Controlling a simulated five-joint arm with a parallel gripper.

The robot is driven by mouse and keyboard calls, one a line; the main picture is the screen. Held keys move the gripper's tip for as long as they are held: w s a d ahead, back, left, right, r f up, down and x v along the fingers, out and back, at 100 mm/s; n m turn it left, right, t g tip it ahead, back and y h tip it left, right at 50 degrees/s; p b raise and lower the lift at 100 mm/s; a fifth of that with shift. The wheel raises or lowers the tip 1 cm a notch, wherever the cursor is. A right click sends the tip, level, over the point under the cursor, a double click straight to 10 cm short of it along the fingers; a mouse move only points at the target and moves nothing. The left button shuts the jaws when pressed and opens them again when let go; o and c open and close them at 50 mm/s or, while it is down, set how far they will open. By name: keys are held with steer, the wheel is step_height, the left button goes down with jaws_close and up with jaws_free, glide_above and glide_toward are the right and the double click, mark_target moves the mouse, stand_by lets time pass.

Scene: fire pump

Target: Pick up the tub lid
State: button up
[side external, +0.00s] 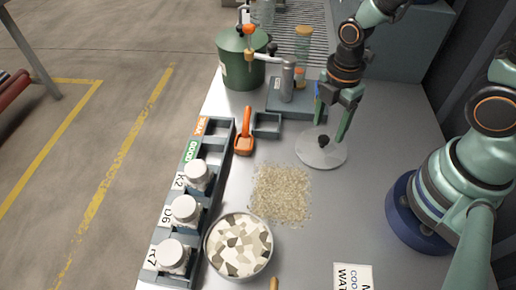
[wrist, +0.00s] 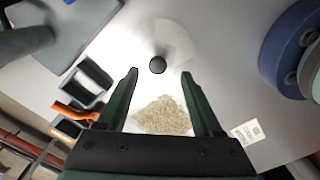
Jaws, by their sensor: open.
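The tub lid (side external: 312,152) is a thin, pale, see-through disc with a dark round knob (side external: 323,141) at its middle. It lies flat on the grey table. My gripper (side external: 331,128) is open, with its green fingers pointing down over the lid, one on each side of the knob as seen from the side. In the wrist view, the lid (wrist: 176,40) shows faintly, and its knob sits beyond and between the two fingertips (wrist: 160,74). Nothing is between the fingers. I cannot tell whether the fingertips touch the lid.
A pile of grain (side external: 281,194) lies in front of the lid. An orange scoop (side external: 244,138) and small grey tray (side external: 267,124) are to its left. A rack (side external: 205,220) holds white jars. A bowl of shards (side external: 238,247) and green tub (side external: 239,67) stand nearby.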

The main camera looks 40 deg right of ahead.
mark_target(324, 138)
steer(key=shift+w+f, duration=0.15)
steer(key=shift+f, duration=1.75)
jaws_close()
